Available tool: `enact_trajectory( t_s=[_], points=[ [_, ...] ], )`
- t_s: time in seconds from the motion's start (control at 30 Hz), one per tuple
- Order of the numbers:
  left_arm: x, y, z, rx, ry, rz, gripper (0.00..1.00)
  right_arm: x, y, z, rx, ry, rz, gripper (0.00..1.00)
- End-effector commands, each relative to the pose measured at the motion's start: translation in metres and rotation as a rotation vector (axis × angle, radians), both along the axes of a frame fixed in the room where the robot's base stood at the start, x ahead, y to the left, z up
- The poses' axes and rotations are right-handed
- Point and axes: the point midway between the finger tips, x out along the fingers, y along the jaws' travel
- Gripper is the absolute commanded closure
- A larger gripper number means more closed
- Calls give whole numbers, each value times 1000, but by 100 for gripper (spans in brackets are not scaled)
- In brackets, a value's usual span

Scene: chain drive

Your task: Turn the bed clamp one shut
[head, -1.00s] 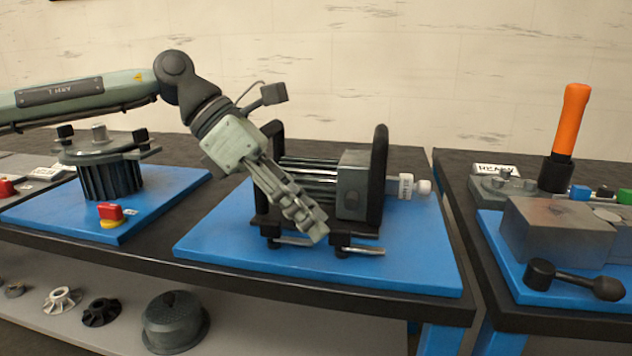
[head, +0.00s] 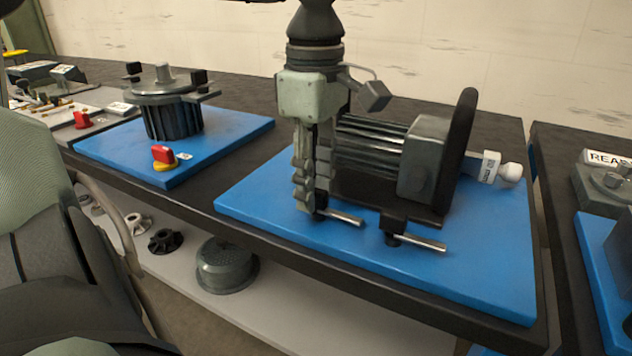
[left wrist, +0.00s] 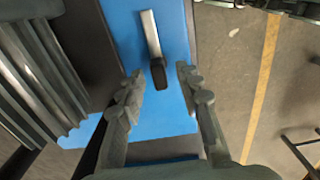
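Two black bed clamps with silver bar handles sit on the blue plate, in front of the finned motor (head: 375,150). The left clamp's handle (head: 344,217) and the right clamp's handle (head: 422,243) both point rightward. Nothing readable shows which is clamp one. My left gripper (head: 312,203) points straight down at the left clamp and partly hides it. In the left wrist view, my open left gripper (left wrist: 160,80) has a finger on each side of the clamp's black end (left wrist: 158,73), with gaps visible. The silver handle (left wrist: 150,33) extends away beyond the fingertips. My right gripper is not in view.
The blue plate (head: 470,290) lies on a dark bench. A black upright disc (head: 458,140) and a white-capped part (head: 508,173) stand right of the motor. Left are another blue plate and a red knob (head: 163,154). A metal pot (head: 226,266) is on the shelf below.

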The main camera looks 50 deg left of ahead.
Motion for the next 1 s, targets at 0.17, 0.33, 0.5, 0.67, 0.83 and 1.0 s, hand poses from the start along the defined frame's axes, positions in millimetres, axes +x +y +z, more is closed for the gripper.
enact_trajectory(
  t_s=[0.17,0.33,0.5,0.67,0.83,1.0],
  points=[
    [0,0,-4,-1,-1,1,66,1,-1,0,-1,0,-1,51],
    [0,0,-3,-1,-1,1,70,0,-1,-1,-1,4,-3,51],
    [0,0,-3,-1,0,1,92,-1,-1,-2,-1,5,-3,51],
    [0,0,-3,-1,0,1,100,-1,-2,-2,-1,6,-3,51],
    [0,0,-3,-1,-1,5,100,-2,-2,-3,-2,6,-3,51],
    [0,0,-4,-2,-2,40,100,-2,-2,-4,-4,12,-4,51]
  ],
)
